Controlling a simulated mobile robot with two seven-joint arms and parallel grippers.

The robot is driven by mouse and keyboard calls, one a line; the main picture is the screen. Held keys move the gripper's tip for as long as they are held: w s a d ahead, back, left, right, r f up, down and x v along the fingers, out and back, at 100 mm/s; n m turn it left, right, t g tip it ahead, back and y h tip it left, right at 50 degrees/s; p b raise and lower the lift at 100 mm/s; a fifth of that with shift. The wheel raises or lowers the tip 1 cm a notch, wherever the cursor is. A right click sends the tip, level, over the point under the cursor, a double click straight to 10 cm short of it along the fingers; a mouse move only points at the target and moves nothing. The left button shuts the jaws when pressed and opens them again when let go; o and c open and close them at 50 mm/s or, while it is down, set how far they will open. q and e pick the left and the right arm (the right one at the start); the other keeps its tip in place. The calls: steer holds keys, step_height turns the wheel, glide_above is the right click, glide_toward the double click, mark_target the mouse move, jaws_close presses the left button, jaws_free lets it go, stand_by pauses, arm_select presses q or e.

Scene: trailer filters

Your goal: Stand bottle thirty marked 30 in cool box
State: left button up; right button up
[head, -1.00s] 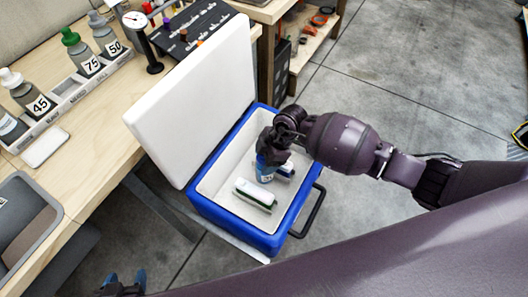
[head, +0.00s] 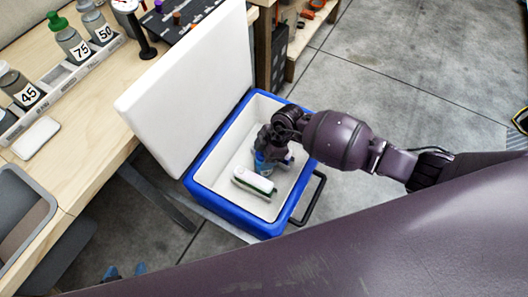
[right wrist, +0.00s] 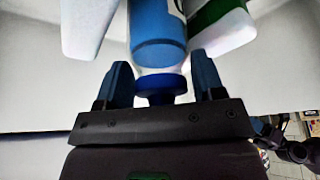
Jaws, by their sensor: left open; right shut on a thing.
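My right gripper (head: 268,146) is inside the open cool box (head: 226,208), shut on a blue bottle (head: 262,166). The bottle looks roughly upright, low in the box; its number is not readable, and I cannot tell whether it touches the floor. In the right wrist view, the blue bottle (right wrist: 158,30) shows its dark blue cap between the two fingers (right wrist: 162,82). My left gripper (head: 124,272) is open and empty at the lower left, away from the box.
A white-and-green pack (head: 254,181) lies in the box just in front of the bottle. The white lid (head: 190,90) stands open on the left. Bottles marked 45 (head: 24,92), 75 (head: 75,45) and 50 (head: 98,30) stand in a rack on the bench.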

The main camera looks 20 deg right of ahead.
steer(key=o, duration=1.6)
steer(key=shift+o, duration=0.9)
